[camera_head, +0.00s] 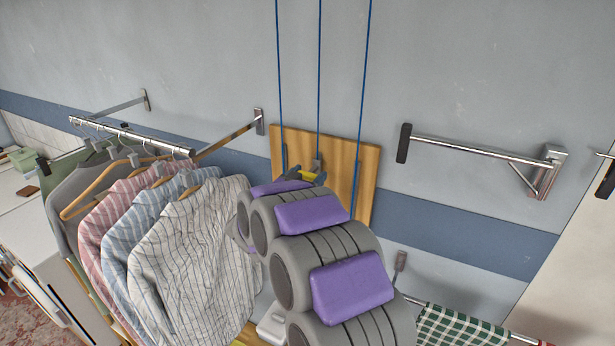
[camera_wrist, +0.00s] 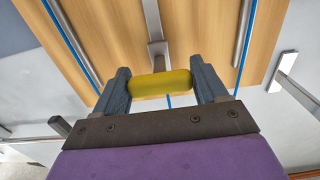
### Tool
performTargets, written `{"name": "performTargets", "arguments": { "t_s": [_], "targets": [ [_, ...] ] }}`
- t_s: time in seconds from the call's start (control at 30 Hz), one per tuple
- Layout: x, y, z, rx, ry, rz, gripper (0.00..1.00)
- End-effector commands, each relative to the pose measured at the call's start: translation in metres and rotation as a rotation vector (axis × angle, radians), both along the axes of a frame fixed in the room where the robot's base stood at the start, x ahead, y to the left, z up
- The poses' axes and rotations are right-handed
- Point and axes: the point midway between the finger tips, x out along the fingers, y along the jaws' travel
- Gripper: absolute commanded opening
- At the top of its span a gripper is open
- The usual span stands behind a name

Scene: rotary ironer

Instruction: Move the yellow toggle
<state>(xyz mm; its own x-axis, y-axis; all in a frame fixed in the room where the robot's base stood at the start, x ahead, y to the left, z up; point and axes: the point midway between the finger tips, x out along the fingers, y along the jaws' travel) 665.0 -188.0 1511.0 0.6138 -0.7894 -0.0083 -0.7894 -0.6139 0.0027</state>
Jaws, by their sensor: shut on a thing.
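The yellow toggle (camera_wrist: 160,83) is a short rounded bar on a metal stem, mounted on a wooden board (camera_wrist: 110,32). In the wrist view my gripper (camera_wrist: 162,88) has one grey finger at each end of the toggle and is shut on it. In the head view the toggle (camera_head: 308,176) is a small yellow patch at my gripper (camera_head: 305,178), low on the wooden board (camera_head: 368,185). My purple and grey arm hides the lower part of the board there.
Shirts (camera_head: 185,255) hang on a metal rail (camera_head: 130,135) to the left of my arm. A wall bracket (camera_head: 480,149) juts out on the right. Blue cables (camera_head: 319,80) run up the wall from the board. A green checked cloth (camera_head: 455,328) hangs at the lower right.

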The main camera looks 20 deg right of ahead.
Motion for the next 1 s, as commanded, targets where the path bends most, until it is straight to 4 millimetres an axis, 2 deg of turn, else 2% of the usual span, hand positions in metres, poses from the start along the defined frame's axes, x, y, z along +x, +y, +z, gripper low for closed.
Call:
{"name": "performTargets", "arguments": {
  "t_s": [0.03, 0.17, 0.2, 0.4, 0.77, 1.0],
  "targets": [
    [0.002, 0.001, 0.009, -0.011, -0.014, 0.005, 0.18],
    [0.002, 0.002, 0.01, -0.013, -0.016, 0.006, 0.17],
    [0.001, 0.002, 0.011, -0.013, -0.016, 0.006, 0.73],
    [0.001, 0.001, 0.008, -0.009, -0.013, 0.004, 0.92],
    [-0.003, 0.006, 0.005, -0.006, -0.009, 0.004, 0.94],
    [-0.027, 0.039, 0.003, -0.004, -0.01, 0.007, 0.94]
  ]
}}
